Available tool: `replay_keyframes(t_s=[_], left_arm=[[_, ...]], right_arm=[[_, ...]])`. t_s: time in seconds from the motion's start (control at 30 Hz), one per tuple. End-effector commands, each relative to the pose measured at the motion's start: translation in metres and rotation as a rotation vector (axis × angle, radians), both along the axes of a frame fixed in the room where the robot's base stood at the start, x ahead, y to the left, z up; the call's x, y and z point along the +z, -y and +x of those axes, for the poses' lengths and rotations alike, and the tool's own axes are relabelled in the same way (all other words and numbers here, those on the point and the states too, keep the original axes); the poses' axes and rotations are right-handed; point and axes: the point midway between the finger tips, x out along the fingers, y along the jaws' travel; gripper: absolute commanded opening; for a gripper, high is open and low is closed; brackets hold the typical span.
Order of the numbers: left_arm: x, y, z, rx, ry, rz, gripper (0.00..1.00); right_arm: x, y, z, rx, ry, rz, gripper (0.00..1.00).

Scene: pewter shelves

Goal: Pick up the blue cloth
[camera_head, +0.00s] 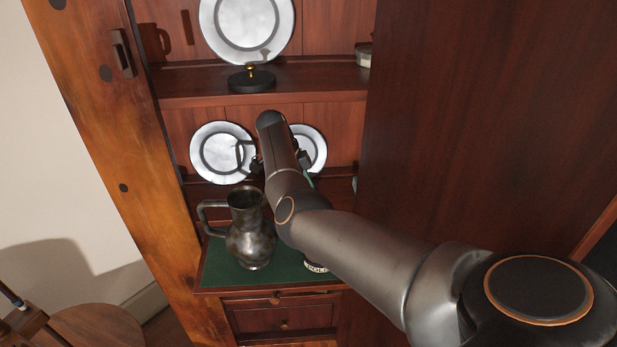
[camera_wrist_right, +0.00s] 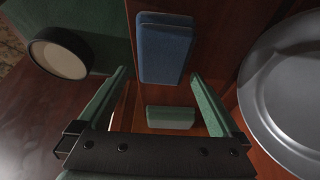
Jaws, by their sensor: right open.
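The blue cloth (camera_wrist_right: 165,48) shows in the right wrist view as a flat, folded rectangle near the top centre, against reddish wood. My right gripper (camera_wrist_right: 158,77) is open, its two green-padded fingers spread below the cloth in the picture, with no cloth between them. In the head view my right arm reaches from the lower right into the cabinet, and its forearm hides most of the gripper. The cloth cannot be made out in the head view. My left gripper is in neither view.
A pewter jug (camera_head: 250,238) stands on the green mat (camera_head: 225,276), left of my arm. A plate (camera_head: 215,152) leans behind, and a large plate (camera_wrist_right: 300,85) is close at right in the wrist view. A round pale-topped container (camera_wrist_right: 58,58) is at left. A wooden panel (camera_head: 480,120) borders the right.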

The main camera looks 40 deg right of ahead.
Motion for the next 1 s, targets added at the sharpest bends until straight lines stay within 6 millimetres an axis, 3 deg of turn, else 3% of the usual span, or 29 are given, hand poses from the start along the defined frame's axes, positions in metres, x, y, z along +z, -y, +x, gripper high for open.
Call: replay_keyframes(t_s=[0.27,1.0], left_arm=[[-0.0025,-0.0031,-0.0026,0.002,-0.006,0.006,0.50],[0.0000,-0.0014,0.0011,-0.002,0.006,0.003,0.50]], right_arm=[[-0.0003,-0.0015,0.0009,0.000,0.000,0.000,1.00],[-0.0005,-0.0010,0.0007,-0.001,0.000,0.000,0.17]])
